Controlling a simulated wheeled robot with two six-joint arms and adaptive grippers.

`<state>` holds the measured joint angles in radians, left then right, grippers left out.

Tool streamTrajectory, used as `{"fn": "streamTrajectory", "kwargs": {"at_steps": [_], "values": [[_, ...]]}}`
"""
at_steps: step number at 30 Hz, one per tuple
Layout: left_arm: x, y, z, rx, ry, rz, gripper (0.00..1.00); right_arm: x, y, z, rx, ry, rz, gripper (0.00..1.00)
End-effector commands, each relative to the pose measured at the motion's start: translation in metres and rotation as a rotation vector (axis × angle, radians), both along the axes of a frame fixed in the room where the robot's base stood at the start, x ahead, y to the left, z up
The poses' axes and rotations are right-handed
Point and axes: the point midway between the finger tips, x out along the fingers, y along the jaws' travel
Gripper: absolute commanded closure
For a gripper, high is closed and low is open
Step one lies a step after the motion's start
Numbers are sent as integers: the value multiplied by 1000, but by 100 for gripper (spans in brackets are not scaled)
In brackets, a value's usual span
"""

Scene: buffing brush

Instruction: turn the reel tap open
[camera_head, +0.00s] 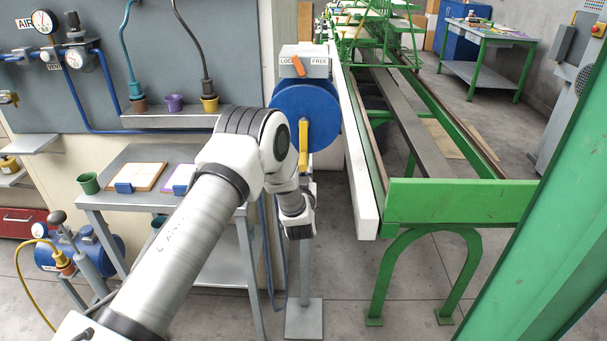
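A blue round reel (306,112) stands at the middle of the view, under a grey plate (303,58) marked LOCK and FREE. An orange lever (298,65) sits tilted on that plate. A yellow upright piece (303,146) shows in front of the reel's lower half; I cannot tell whether it is the tap's handle or part of the hose. My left arm comes in from the bottom left and its wrist hangs just below the reel. The fingers of my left gripper are hidden behind the wrist, so any contact is unseen. My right gripper is out of view.
A grey side table (150,207) with a green cup (88,182) stands at the left. A wall panel (165,60) carries gauges and hoses above a shelf. A long green frame (462,200) bounds the right. A green post (545,255) crosses the right foreground.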

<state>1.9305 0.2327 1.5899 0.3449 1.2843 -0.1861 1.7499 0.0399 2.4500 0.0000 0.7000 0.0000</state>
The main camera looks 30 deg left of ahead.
Motion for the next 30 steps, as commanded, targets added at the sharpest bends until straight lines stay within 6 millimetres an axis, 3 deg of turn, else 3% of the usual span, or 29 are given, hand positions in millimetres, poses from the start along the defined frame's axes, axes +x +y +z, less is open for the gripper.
{"fn": "streamTrajectory", "kwargs": {"at_steps": [14, 30], "values": [[-3, 4, -4, -138, -85, 1, 100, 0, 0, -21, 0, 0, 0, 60], [-9, 14, -12, -556, -341, 1, 100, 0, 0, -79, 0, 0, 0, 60]]}}
